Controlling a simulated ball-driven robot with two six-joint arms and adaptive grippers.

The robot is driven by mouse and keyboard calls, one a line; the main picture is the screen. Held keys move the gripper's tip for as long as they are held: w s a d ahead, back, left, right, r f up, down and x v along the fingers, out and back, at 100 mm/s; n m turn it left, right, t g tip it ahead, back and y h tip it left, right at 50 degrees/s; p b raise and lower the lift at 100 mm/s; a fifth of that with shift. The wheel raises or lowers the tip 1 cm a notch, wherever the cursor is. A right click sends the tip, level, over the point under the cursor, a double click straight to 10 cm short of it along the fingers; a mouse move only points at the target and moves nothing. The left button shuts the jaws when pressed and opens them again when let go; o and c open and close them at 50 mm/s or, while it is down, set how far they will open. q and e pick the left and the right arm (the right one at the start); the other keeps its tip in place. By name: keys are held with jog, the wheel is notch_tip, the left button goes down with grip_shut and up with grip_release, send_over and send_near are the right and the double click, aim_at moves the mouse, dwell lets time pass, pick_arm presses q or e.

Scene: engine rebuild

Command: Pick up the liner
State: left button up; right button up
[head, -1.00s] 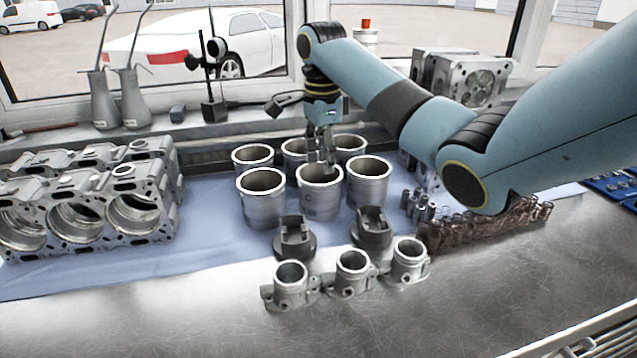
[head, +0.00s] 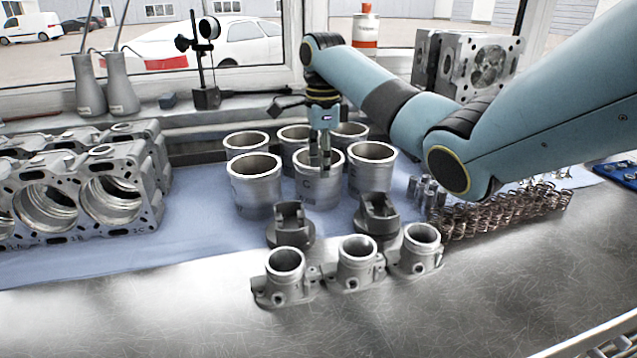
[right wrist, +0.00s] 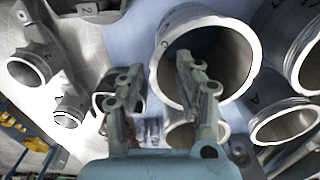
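Several grey cylindrical liners stand upright in two rows on the blue cloth. The front middle liner (head: 318,189) has a letter C on its side. My right gripper (head: 319,160) points down at its mouth. In the right wrist view my right gripper (right wrist: 157,75) has its fingers apart. One finger overlaps the mouth of a large liner (right wrist: 250,48) and the other appears outside its wall; I cannot tell whether either touches. No liner is visibly lifted. My left gripper is not in view.
An engine block (head: 90,190) stands at left. Three small housings (head: 357,262) and two dark pieces (head: 291,224) stand in front of the liners. Copper-coloured springs (head: 500,213) lie at right. A cylinder head (head: 468,62) stands behind.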

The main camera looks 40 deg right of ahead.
aim_at(323, 211)
notch_tip(323, 211, down, 8)
jog(key=shift+s+f, duration=0.1)
jog(key=shift+f, duration=0.1)
jog(key=shift+c, duration=0.2)
grip_shut()
jog(key=shift+r, duration=0.1)
